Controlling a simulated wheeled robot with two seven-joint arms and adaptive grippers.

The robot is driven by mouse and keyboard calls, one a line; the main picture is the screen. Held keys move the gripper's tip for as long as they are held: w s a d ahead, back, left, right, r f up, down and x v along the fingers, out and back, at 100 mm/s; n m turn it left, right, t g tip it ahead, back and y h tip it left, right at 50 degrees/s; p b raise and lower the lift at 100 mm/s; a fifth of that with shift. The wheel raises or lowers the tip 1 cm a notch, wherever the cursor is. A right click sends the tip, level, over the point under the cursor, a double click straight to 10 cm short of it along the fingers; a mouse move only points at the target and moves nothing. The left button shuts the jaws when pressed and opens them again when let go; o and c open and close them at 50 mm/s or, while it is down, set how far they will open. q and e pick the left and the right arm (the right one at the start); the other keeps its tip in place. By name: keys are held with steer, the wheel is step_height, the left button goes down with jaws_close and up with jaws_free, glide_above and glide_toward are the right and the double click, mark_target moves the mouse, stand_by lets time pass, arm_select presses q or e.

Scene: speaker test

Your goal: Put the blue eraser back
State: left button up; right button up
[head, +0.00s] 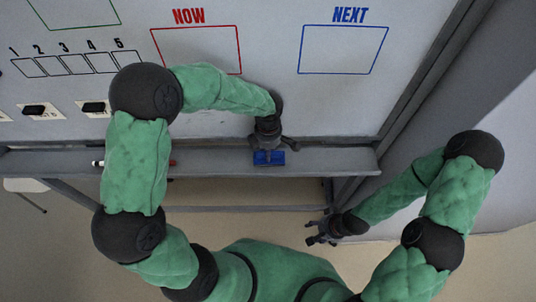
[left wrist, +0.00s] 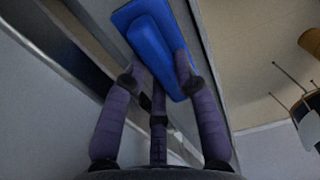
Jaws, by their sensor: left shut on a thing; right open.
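The blue eraser (head: 269,158) is at the grey ledge (head: 335,160) under the whiteboard, right of the ledge's middle. My left gripper (head: 269,147) points down and is shut on the eraser. In the left wrist view the eraser (left wrist: 150,35) sits between the fingertips (left wrist: 160,82), with the ledge behind it. I cannot tell whether the eraser touches the ledge or is held just above it. My right gripper (head: 318,233) is open and empty, low and in front of the ledge.
The whiteboard has a red NOW box (head: 197,50) and a blue NEXT box (head: 343,49). Black-topped items (head: 95,107) sit on it at left. A white marker (head: 98,163) lies on the ledge, partly behind my left arm. The ledge right of the eraser is clear.

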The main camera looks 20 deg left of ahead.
arm_select(q)
step_height(320, 180, down, 3)
steer(key=o, duration=1)
steer(key=shift+r, duration=0.15)
step_height(320, 180, up, 12)
steer(key=shift+f, duration=0.1)
stand_by(0.6)
